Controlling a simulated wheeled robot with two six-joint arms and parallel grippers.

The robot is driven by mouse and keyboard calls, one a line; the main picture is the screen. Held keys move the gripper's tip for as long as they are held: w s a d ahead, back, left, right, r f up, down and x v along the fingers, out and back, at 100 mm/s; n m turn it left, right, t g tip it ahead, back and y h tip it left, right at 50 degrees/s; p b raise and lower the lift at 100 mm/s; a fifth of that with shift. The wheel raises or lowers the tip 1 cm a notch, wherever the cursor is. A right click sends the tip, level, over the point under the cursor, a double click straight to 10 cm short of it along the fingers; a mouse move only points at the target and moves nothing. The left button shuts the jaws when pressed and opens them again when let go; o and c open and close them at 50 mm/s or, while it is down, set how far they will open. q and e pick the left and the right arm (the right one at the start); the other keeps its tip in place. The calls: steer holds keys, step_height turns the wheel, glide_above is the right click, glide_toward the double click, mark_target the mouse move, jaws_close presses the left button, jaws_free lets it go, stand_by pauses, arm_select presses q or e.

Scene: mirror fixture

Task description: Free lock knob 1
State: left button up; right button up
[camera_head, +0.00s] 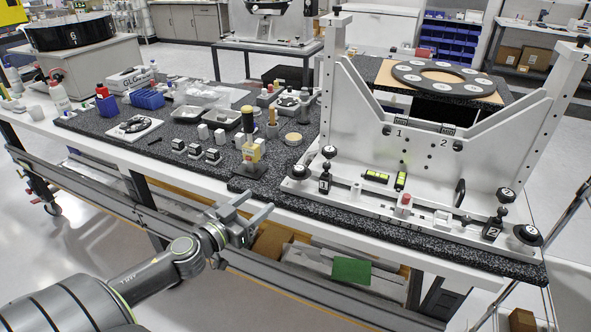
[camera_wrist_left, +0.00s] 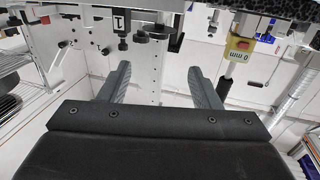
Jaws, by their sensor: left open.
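The white mirror fixture (camera_head: 425,170) stands on the black bench top. At its left foot are two round black knobs, one low at the corner (camera_head: 299,172) and one raised on a post (camera_head: 329,152), near a black block marked 1 (camera_head: 324,186). I cannot tell for sure which is lock knob 1. My left gripper (camera_head: 259,201) is open and empty in front of the bench edge, left of these knobs and apart from them. In the left wrist view the open fingers (camera_wrist_left: 159,70) have nothing between them; the marked block (camera_wrist_left: 121,22) shows beyond them at the top.
Small blocks (camera_head: 195,152) and trays lie further left. A second knob pair (camera_head: 527,235) sits at the fixture's right foot. The bench's front edge lies beyond my gripper.

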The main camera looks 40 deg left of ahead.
arm_select(q)
steer(key=p, duration=0.6)
glide_toward(295, 173)
steer(key=w, duration=0.8)
steer(key=shift+w+f+p, duration=0.1)
steer(key=shift+w+p, duration=0.25)
steer(key=shift+w, duration=0.05)
steer(key=shift+w+d, duration=0.1)
steer(key=shift+w, duration=0.75)
steer(key=c, duration=1)
steer(key=shift+y, duration=0.3)
